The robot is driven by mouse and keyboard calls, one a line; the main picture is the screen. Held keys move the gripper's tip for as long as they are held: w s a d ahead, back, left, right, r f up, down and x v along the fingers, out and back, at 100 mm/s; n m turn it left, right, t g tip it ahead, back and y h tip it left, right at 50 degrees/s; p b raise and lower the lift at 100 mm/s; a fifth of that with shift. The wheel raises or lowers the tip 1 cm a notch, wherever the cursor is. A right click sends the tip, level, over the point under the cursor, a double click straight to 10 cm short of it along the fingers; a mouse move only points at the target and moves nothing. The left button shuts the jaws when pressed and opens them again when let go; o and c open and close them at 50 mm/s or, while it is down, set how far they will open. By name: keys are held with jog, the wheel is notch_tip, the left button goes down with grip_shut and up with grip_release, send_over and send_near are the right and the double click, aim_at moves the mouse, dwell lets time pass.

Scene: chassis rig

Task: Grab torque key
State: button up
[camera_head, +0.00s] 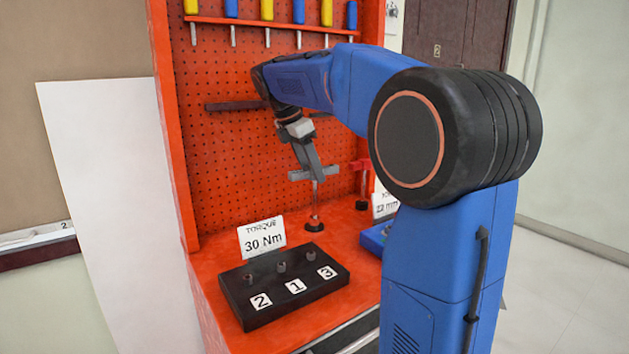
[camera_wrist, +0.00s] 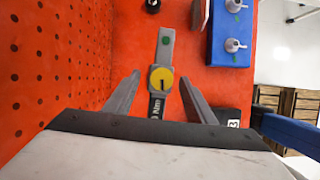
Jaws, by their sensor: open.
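The torque key (camera_wrist: 165,50) has a grey bar handle, a round yellow disc and a dark label ending in "Nm" in the wrist view. In the head view its grey bar (camera_head: 325,173) lies level on a thin upright shaft, above a black and red base on the orange bench. My gripper (camera_wrist: 158,85) is open, with one finger on each side of the key. It also shows in the head view (camera_head: 312,168), coming down at the bar. I cannot tell whether either finger touches it.
A black block (camera_head: 285,287) with sockets numbered 2, 1, 3 stands in front, by a "30 Nm" sign (camera_head: 262,237). A second, red tool (camera_head: 362,180) and a blue block (camera_wrist: 231,35) are to the right. The orange pegboard (camera_head: 225,80) with screwdrivers rises behind.

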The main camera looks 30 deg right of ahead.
aim_at(314, 198)
jog(key=shift+x, duration=1.4)
grip_shut()
jog(key=shift+r, duration=0.1)
